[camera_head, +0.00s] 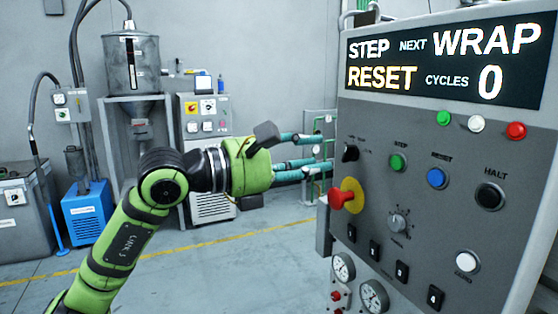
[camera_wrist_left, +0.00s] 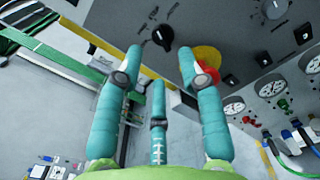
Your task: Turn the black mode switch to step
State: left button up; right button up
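The black mode switch (camera_head: 350,153) sits at the upper left of the grey control panel, left of the green STEP button (camera_head: 398,162). In the left wrist view the black knob (camera_wrist_left: 163,38) shows just beyond and between the two upper fingertips. My left gripper (camera_head: 318,148) has teal fingers spread apart and empty, pointing at the panel's left edge near the switch. In the wrist view the gripper (camera_wrist_left: 160,65) shows a gap between its fingers; I see no clear contact with the knob. The switch labels are too small to read.
A red emergency knob on a yellow disc (camera_head: 353,195) sits just below the switch. A blue RESET button (camera_head: 437,178), a black HALT button (camera_head: 490,196) and a grey dial (camera_head: 398,222) lie to the right. The display (camera_head: 445,62) reads STEP, NEXT WRAP, RESET, CYCLES 0.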

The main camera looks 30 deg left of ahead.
pick_arm(q)
jog(key=v, duration=0.6)
jog(key=shift+s+a, duration=0.15)
jog(key=shift+s, duration=0.15)
